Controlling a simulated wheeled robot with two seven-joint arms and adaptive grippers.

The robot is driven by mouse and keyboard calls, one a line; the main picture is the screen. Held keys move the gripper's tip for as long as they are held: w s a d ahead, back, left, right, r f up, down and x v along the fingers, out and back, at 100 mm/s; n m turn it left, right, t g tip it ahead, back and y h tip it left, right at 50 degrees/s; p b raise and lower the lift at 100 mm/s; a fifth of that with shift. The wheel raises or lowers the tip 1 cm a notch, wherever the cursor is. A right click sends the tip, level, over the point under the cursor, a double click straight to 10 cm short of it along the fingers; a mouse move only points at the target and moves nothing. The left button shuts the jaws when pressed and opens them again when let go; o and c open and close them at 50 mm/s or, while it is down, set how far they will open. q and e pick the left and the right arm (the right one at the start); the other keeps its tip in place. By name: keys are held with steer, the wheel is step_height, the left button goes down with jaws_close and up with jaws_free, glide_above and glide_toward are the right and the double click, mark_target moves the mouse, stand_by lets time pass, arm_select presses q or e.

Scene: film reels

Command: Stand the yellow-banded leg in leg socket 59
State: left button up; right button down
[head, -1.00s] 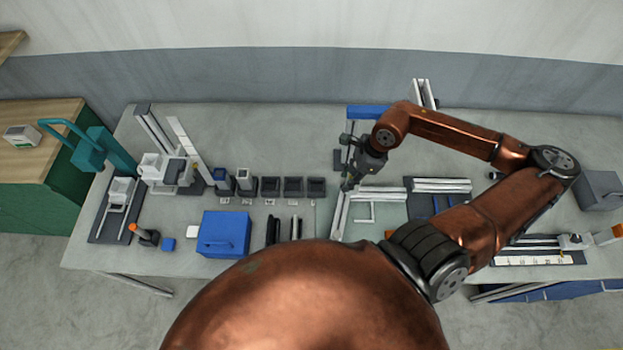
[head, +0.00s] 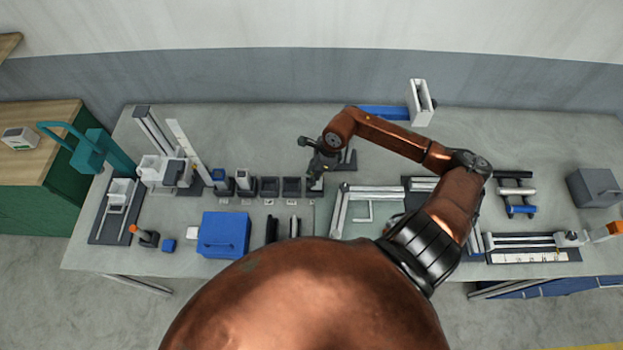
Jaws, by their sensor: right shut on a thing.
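My right gripper (head: 317,172) is over the rightmost socket (head: 315,190) of a row of dark square sockets in the middle of the table. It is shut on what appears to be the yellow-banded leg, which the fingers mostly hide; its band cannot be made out. I cannot tell whether the leg is inside the socket or above it. The two leftmost sockets hold a blue-topped leg (head: 220,176) and a pale-topped leg (head: 243,177). The sockets' number labels are too small to read. My left gripper is out of view.
A blue box (head: 223,235) and dark bars (head: 272,230) lie in front of the row. A pale frame (head: 362,190) is to the right. A blue bar with a white upright block (head: 420,102) stands behind.

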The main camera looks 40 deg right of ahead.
steer(key=shift+p+x, duration=0.5)
steer(key=shift+x, duration=0.7)
steer(key=shift+d+f, duration=0.15)
steer(key=shift+f, duration=0.2)
steer(key=shift+s+f, duration=0.1)
steer(key=shift+f, duration=0.05)
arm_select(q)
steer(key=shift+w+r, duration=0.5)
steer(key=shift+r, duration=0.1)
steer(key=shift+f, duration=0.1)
arm_select(e)
steer(key=shift+f, duration=0.1)
steer(key=c, duration=1.5)
jaws_free()
